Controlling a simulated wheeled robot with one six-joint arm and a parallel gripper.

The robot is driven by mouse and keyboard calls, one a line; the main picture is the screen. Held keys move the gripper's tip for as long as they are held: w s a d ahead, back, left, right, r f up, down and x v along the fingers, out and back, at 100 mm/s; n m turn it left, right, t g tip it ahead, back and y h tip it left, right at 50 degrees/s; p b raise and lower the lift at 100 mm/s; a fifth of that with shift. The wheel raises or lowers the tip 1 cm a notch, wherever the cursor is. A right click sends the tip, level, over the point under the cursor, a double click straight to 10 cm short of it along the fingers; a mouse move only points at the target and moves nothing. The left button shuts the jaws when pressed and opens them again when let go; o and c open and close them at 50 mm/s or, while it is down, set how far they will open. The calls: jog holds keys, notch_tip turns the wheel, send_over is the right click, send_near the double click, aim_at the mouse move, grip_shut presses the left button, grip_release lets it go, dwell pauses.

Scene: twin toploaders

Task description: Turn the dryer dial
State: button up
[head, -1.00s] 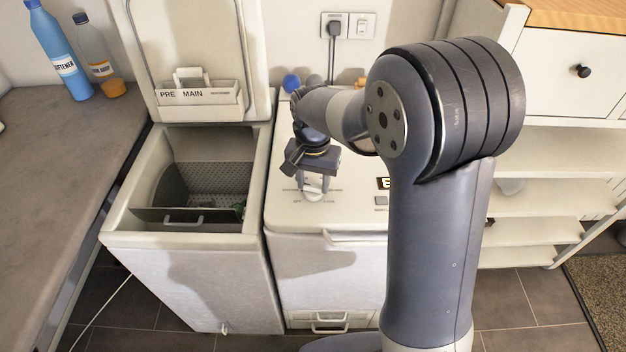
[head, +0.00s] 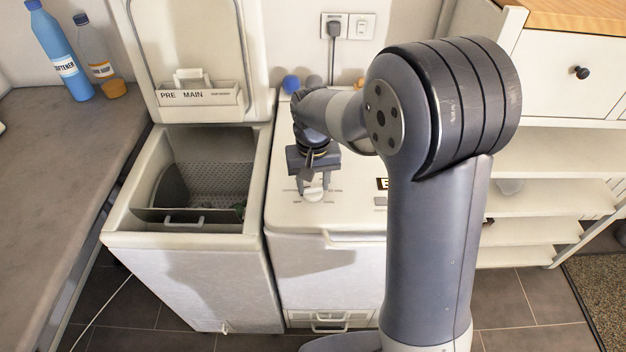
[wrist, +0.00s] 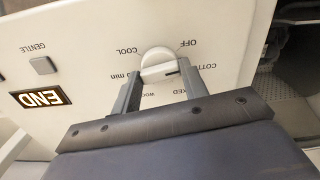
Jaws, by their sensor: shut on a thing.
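The dryer dial (wrist: 160,58) is a round white knob on the white top of the right-hand machine, the dryer (head: 350,210). In the wrist view, labels such as OFF, COOL and a partly hidden COTT… ring it upside down. A dark mark on the knob points right, close to the COTT… label. My gripper (wrist: 157,74) is shut on the dial, with one finger on each side of it. In the head view, my gripper (head: 313,188) reaches straight down over the dial, and its fingers hide part of it.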

aim_at(313, 187)
jog(key=n, duration=0.5)
dwell(0.8)
jog(key=o, duration=1)
notch_tip(313, 187, up, 11)
jog(key=shift+f, duration=0.1)
jog(key=shift+f, duration=0.1)
notch_tip(313, 187, down, 11)
jog(key=shift+r, duration=0.1)
